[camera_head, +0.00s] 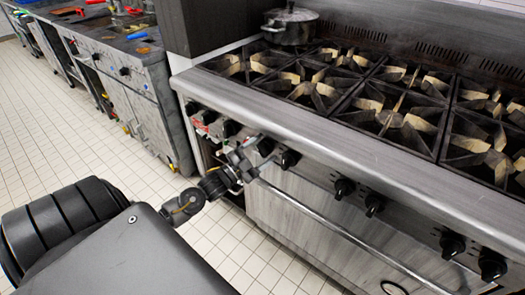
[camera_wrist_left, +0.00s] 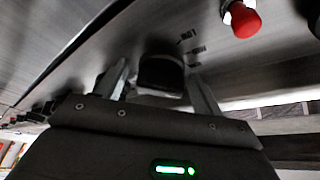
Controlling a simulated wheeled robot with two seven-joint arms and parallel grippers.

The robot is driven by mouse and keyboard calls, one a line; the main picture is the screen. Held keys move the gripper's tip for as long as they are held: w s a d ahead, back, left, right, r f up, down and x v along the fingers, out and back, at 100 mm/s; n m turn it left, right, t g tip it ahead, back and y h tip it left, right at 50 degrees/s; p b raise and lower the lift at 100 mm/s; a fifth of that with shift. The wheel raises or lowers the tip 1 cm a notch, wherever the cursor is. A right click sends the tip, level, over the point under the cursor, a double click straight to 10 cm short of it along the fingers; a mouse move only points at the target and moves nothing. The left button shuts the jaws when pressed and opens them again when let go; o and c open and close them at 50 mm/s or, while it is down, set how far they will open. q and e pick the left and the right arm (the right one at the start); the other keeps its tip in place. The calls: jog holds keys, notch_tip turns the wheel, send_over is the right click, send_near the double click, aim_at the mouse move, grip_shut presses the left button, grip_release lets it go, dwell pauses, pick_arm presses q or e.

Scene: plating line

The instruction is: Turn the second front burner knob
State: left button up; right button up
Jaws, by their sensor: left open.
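A row of black burner knobs runs along the stove's front panel in the head view; one of them (camera_head: 288,159) is just right of my left gripper. My left gripper (camera_head: 250,160) is at the left part of this row, close to the panel. In the left wrist view a black knob (camera_wrist_left: 162,72) shows between the two open fingers of my left gripper (camera_wrist_left: 162,88), one finger on each side. I cannot tell whether the fingers touch it. My gripper partly covers the knobs near it in the head view. My right gripper is not in view.
A red button (camera_wrist_left: 243,20) sits on the panel near the gripper. The oven door handle (camera_head: 330,230) runs below the knobs. A pot (camera_head: 290,25) stands on the rear left of the stove top. A metal counter (camera_head: 115,60) with utensils stands at left; tiled floor is clear.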

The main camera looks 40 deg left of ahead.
pick_arm(q)
jog(key=shift+s+a+f, duration=0.1)
jog(key=shift+s+f, duration=0.05)
jog(key=shift+s, duration=0.2)
jog(key=v, duration=1)
jog(key=shift+b, duration=0.45)
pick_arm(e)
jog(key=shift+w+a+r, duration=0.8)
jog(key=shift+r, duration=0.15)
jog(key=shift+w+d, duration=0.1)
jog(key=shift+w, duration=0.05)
